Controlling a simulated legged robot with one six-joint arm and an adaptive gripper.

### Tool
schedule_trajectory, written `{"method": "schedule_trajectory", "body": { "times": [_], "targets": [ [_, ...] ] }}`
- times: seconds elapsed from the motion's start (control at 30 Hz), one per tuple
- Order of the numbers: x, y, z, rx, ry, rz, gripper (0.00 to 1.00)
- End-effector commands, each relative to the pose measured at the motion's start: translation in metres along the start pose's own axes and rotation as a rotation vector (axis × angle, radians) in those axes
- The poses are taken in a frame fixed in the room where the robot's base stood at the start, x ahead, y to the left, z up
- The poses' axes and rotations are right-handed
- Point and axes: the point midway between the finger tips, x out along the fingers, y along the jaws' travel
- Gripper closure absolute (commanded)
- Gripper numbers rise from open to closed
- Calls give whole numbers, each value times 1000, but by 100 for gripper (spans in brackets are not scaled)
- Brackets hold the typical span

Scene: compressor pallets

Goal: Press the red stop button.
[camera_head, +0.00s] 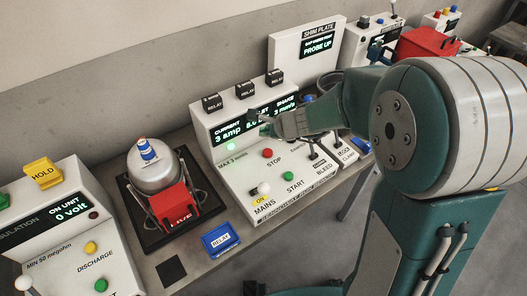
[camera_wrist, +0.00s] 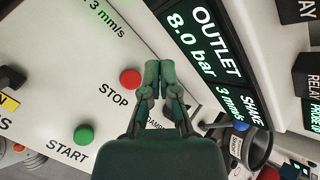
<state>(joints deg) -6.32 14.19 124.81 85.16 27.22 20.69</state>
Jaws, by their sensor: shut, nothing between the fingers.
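The red stop button (camera_head: 267,153) sits on the sloping white panel of the middle console, just above the word STOP. In the wrist view the red stop button (camera_wrist: 131,79) is just left of my fingertips, with a small gap in the picture. My gripper (camera_head: 268,130) is over the console, near its display, up and slightly right of the button. In the wrist view my gripper (camera_wrist: 158,66) is shut, its fingertips together and empty. The button is fully visible; I cannot tell the height of the fingertips above the panel.
A green start button (camera_head: 288,176) and a white-and-black mains switch (camera_head: 260,189) are lower on the panel. The display (camera_wrist: 195,40) reads outlet 8.0 bar. Black relay blocks (camera_head: 245,90) stand on top.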

Motion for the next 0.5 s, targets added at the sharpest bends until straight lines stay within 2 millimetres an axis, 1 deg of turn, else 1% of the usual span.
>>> {"method": "schedule_trajectory", "body": {
  "times": [0.03, 0.2, 0.4, 0.5],
  "targets": [
    [4, 4, -6, 4, 1, 3, 100],
    [17, 14, -19, 7, -1, 1, 100],
    [34, 25, -25, 2, 1, 2, 100],
    [37, 28, -27, 1, 2, 1, 100]
  ]
}}
